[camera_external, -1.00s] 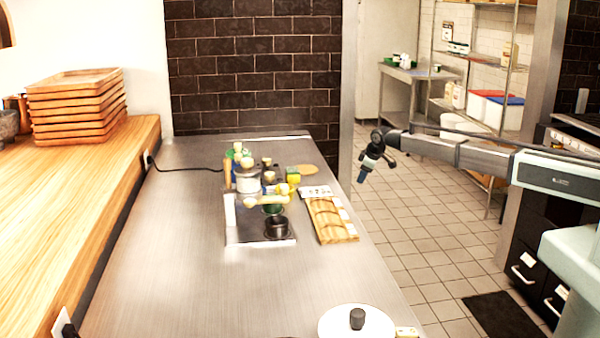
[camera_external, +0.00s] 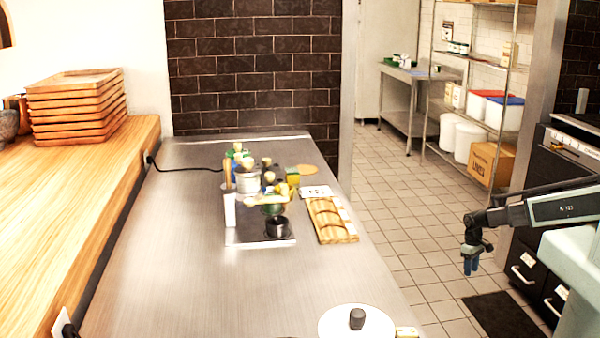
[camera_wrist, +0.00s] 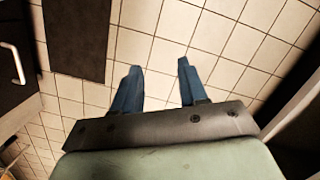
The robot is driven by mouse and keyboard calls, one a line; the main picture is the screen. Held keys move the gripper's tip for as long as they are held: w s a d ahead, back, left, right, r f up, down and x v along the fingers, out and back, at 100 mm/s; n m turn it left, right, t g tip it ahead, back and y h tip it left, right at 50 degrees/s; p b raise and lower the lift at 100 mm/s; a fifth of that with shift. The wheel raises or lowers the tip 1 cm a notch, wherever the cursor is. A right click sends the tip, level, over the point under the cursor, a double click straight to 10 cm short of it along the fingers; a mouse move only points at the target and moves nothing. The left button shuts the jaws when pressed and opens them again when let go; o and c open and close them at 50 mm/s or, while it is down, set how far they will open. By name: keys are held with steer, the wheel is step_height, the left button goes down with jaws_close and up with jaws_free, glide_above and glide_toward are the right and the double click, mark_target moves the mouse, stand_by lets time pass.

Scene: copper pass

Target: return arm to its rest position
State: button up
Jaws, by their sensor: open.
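My gripper (camera_external: 472,265) hangs at the right in the external view, over the tiled floor and clear of the steel counter (camera_external: 170,270). The arm is folded back close to my base. In the wrist view my gripper (camera_wrist: 158,80) shows two blue fingers spread apart, with only floor tiles between and beyond them. It is open and empty.
The counter holds a cluster of small kitchen items (camera_external: 265,180), a wooden rack (camera_external: 330,220) and a white round lid (camera_external: 345,325) near the front. A dark drawer cabinet (camera_external: 530,262) and a dark floor mat (camera_external: 505,316) are close to my gripper. Open floor lies between.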

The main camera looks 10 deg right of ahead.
steer(key=s+d+m+g, duration=0.1)
steer(key=s+d, duration=0.3)
steer(key=s, duration=0.6)
steer(key=s+d+f+m+g, duration=0.1)
steer(key=s+d, duration=0.3)
steer(key=s, duration=0.7)
steer(key=s+d+f+m+g, duration=0.1)
steer(key=s+d+m+g, duration=0.2)
steer(key=s, duration=0.7)
steer(key=shift+s+d+f+y, duration=0.25)
steer(key=shift+d+y, duration=0.15)
steer(key=shift+d, duration=0.35)
